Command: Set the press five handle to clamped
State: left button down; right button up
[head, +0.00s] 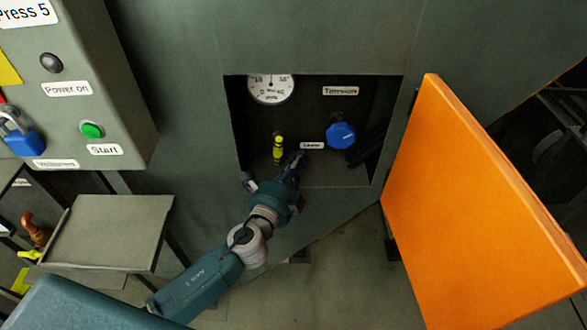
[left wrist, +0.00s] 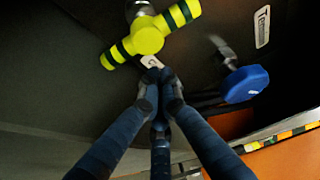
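The press five handle (head: 278,150) is a yellow-green bar with dark bands, inside the recess of the press. In the head view it stands about upright; in the left wrist view the handle (left wrist: 147,38) shows as a crossbar on a metal stem. A small white label (head: 312,145) sits to its right, too small to read surely. My left gripper (head: 297,158) reaches into the recess, just right of and below the handle. In the left wrist view its fingertips (left wrist: 159,76) are together, with nothing seen between them, apart from the handle. My right gripper is not in view.
A blue knob (head: 341,134) sits right of the handle, below a label. A round gauge (head: 270,88) is above. An open orange door (head: 475,205) stands right of the recess. The Press 5 control box (head: 85,115) and a grey shelf (head: 105,230) are at left.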

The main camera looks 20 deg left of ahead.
aim_at(278, 148)
pick_arm(q)
jog(key=s+a, duration=0.2)
jog(key=a, duration=0.1)
jog(key=shift+s+r, duration=0.1)
jog(key=shift+s, duration=0.05)
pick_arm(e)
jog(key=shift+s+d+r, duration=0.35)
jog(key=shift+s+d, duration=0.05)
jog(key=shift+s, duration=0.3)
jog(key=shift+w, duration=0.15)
pick_arm(q)
jog(key=shift+p, duration=0.3)
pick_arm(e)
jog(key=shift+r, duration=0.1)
